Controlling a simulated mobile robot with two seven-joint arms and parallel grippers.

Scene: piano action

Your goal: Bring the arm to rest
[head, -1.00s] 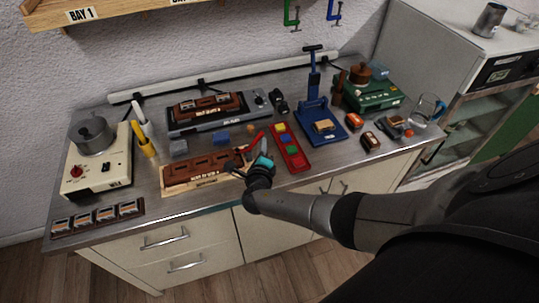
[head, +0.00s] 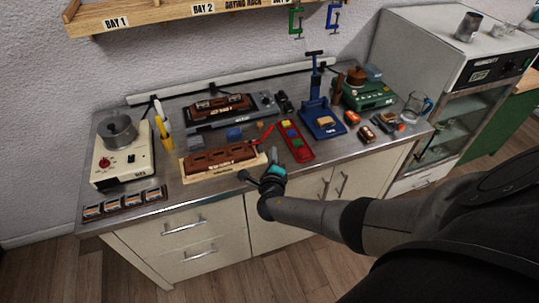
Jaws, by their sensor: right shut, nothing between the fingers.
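My right gripper (head: 254,176) is at the end of my dark grey right arm, which comes in from the lower right. It is over the front edge of the metal counter (head: 185,194), near the right end of a brown block on a pale wooden board (head: 222,157). It is shut, with nothing in it. A teal part shows on the gripper's wrist. My left gripper does not show.
A red tray (head: 297,145) with coloured pieces lies right of the gripper. A blue press (head: 322,120), a green machine (head: 366,92) and a glass jug (head: 415,105) stand further right. A hotplate with a pot (head: 118,130) is at left. Floor in front is clear.

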